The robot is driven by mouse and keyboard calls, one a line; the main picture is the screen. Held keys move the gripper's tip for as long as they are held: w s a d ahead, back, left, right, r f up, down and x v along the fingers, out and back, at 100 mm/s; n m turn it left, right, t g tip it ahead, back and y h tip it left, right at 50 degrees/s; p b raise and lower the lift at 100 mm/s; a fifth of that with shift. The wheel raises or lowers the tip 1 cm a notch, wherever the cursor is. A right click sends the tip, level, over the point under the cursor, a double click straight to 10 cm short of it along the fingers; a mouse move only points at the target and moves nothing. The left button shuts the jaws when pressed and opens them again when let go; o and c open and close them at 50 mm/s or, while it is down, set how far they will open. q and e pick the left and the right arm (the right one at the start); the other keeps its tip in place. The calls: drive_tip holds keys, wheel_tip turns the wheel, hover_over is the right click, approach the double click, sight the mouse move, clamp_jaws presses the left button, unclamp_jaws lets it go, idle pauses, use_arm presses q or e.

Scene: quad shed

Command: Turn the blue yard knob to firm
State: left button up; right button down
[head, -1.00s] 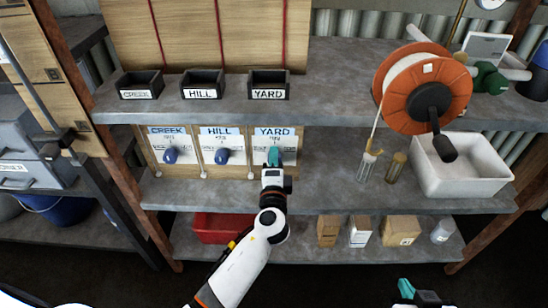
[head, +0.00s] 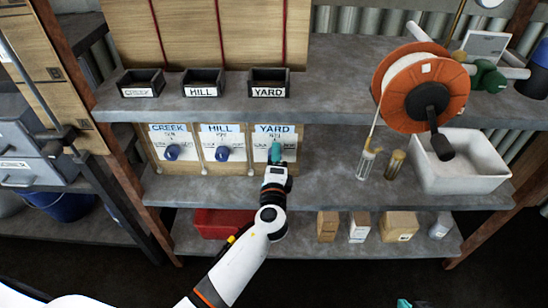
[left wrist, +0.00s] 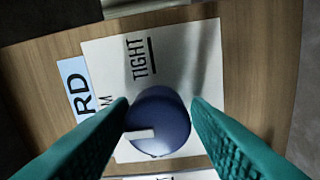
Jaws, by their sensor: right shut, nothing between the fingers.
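The blue yard knob (left wrist: 162,115) sits on the white plate under the YARD label in the left wrist view. Its white pointer faces picture-left, toward a word ending in M that is mostly hidden by a finger; TIGHT is printed above it in that view. My left gripper (head: 275,152) is at the yard panel (head: 290,133) and covers the knob in the head view. In the wrist view its two teal fingers lie close along both sides of the knob, shut on it. My right gripper (head: 404,303) shows only a teal tip at the bottom edge, shut and empty.
The creek knob (head: 172,152) and hill knob (head: 222,154) are on panels to the left. Black bins (head: 268,82) stand on the shelf above. An orange reel (head: 408,92), glass tubes and a white tub (head: 484,180) are to the right. A red bin (head: 205,224) is below.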

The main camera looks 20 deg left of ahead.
use_arm(q)
drive_tip(key=shift+o, duration=1)
drive_tip(key=v, duration=1.2)
use_arm(e)
drive_tip(key=shift+s+d+f+g, duration=0.2)
drive_tip(key=shift+s+g, duration=0.1)
drive_tip(key=shift+s, duration=0.15)
drive_tip(key=shift+s+d+f+g, duration=0.15)
drive_tip(key=shift+s+g, duration=0.15)
drive_tip(key=shift+s, duration=0.1)
